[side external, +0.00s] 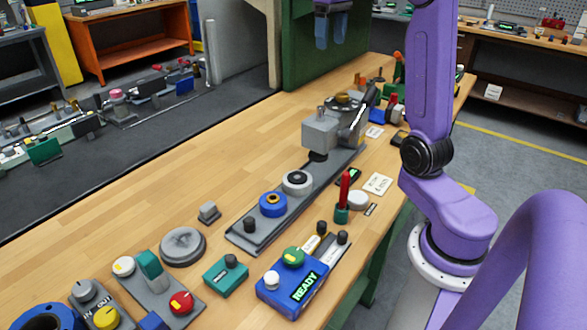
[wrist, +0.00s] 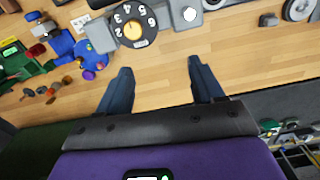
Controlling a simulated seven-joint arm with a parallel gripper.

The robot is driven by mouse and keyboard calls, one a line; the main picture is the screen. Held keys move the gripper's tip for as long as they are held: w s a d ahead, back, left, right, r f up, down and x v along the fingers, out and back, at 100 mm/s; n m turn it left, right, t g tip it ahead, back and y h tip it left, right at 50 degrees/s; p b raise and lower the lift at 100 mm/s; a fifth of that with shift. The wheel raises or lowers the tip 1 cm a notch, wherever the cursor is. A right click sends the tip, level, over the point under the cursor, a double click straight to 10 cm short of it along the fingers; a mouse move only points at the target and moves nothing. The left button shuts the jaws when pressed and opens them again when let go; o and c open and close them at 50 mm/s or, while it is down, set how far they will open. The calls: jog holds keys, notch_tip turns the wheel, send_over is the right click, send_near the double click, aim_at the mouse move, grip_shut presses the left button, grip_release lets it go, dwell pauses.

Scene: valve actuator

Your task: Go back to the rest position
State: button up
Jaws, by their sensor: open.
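My gripper (side external: 331,30) hangs at the top of the side external view, high above the far part of the wooden bench. In the wrist view my gripper (wrist: 155,82) has its two dark blue fingers spread wide, with only bare bench between them. It is open and empty. The grey valve actuator (side external: 321,131) stands on the bench below and nearer the camera, apart from my gripper. Its black numbered dial (wrist: 134,24) shows at the top of the wrist view, beyond the fingertips.
A blue READY box (side external: 293,287), a red-handled tool (side external: 344,190) and a grey round disc (side external: 183,246) stand on the near bench. Blue parts (wrist: 62,44) and a green vise-like part (wrist: 18,65) lie left in the wrist view. A green panel (side external: 300,50) rises behind the bench.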

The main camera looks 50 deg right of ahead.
jog(key=s+a+f+n, duration=0.3)
jog(key=a+f, duration=0.2)
jog(key=a, duration=0.6)
jog(key=s+a+f+n, duration=0.3)
jog(key=a+f+n, duration=0.1)
jog(key=a, duration=0.6)
jog(key=s+a+f+n, duration=0.2)
jog(key=s+f, duration=0.3)
jog(key=s, duration=0.4)
jog(key=s+a+f+n, duration=0.3)
jog(key=s+f+n, duration=0.1)
jog(key=s, duration=0.6)
jog(key=shift+a+f+n, duration=0.3)
jog(key=shift+f, duration=0.5)
